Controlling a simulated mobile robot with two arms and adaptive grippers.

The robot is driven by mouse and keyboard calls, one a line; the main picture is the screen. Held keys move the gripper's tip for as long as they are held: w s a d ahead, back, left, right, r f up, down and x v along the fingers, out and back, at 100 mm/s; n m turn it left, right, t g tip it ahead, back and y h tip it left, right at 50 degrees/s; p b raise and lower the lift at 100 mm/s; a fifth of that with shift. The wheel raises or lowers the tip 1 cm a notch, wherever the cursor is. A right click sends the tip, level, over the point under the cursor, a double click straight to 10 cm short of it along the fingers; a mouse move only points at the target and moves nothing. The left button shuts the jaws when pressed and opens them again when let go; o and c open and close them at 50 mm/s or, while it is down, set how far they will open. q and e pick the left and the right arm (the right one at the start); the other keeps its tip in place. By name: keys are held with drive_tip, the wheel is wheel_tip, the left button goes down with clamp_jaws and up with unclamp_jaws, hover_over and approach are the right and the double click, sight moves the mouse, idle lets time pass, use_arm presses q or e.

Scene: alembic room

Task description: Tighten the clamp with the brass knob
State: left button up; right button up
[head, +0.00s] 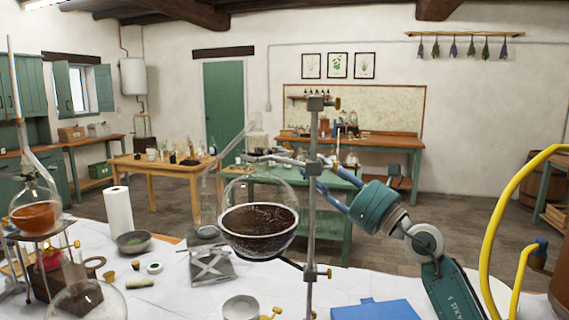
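A round glass flask (258,213) with dark brown grainy contents hangs beside an upright metal stand rod (311,235). A metal clamp (285,160) reaches left from the rod to the flask's neck. Brass knobs show on the rod near its top (337,103) and low down (327,272). I cannot make out the knob at the clamp's height, where my fingers cover the view. My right gripper (322,173) comes in from the right, its blue fingers at the rod just beside the clamp. Whether they hold anything is unclear. My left gripper is not in view.
The white-covered table holds a lab jack (210,265), a metal cup (240,308), a blue book (376,310), a dark bowl (134,242) and a paper roll (118,211). A flask of orange matter (36,212) stands at left. A yellow hose (497,225) arches at right.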

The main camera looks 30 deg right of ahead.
sight(287, 144)
drive_tip(key=p+x, duration=0.1)
drive_tip(key=x, duration=0.2)
drive_tip(key=p+x, duration=0.1)
drive_tip(key=x, duration=0.2)
drive_tip(key=p+x, duration=0.1)
drive_tip(key=x, duration=0.2)
drive_tip(key=shift+w+f, duration=0.25)
drive_tip(key=shift+f, duration=0.05)
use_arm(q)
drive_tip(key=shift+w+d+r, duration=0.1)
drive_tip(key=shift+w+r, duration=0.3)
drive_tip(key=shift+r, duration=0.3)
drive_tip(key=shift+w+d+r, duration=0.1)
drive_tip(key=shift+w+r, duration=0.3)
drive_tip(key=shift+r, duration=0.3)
use_arm(e)
drive_tip(key=shift+w+a+r, duration=0.1)
drive_tip(key=shift+w+a, duration=0.1)
drive_tip(key=shift+w, duration=0.35)
use_arm(q)
drive_tip(key=shift+p, duration=0.3)
use_arm(e)
drive_tip(key=shift+r, duration=0.1)
clamp_jaws()
